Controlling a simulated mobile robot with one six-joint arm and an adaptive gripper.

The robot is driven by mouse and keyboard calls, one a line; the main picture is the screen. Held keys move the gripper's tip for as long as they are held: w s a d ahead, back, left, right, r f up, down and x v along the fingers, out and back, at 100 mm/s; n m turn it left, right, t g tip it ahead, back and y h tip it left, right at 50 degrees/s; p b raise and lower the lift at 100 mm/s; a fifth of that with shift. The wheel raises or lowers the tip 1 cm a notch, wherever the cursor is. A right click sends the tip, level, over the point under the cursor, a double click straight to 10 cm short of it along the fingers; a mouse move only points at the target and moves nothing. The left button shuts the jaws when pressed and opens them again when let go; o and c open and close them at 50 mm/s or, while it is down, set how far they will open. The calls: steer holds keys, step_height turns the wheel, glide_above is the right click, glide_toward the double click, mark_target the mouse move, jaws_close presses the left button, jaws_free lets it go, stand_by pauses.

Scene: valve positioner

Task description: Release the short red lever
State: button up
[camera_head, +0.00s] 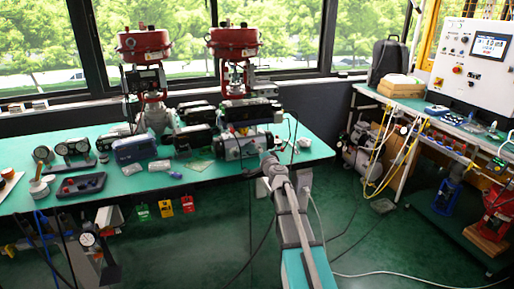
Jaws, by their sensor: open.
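Two valve assemblies with red round actuators stand at the back of the green bench, a left one (145,45) and a right one (234,42). Dark and silver positioner bodies (238,147) sit below the right actuator. I cannot make out the short red lever for certain; it is too small or hidden among these parts. My arm reaches up from the bottom of the view, and my gripper (268,160) is at the bench's front edge, in front of the right assembly. It is open, but its fingertips are small and partly hidden, and I cannot tell whether they touch anything.
Gauges (75,149), a dark tray (80,186) and a blue case (135,148) are on the left of the green bench (215,178). Coloured tags (165,208) hang from its front edge. A side bench (405,97) with yellow hoses stands right. Cables run near my arm.

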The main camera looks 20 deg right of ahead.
steer(key=shift+s, duration=2.1)
steer(key=s+a+f+n+g+y, duration=0.3)
steer(key=s+a+f+n+g, duration=0.25)
steer(key=a, duration=0.35)
steer(key=s+a+f+n+g+y, duration=0.4)
steer(key=s+a+f+n, duration=0.15)
steer(key=a, duration=0.35)
steer(key=s+d+f+n+g+h, duration=0.1)
steer(key=s+f+g+h, duration=0.3)
steer(key=s, duration=0.6)
steer(key=s+d+f+n+g+h, duration=0.1)
steer(key=s+f+n+g+h, duration=0.25)
steer(key=s, duration=0.55)
step_height(320, 180, up, 23)
steer(key=m+g+p, duration=0.1)
steer(key=m+p, duration=0.1)
steer(key=p, duration=2.1)
steer(key=shift+d+f, duration=0.15)
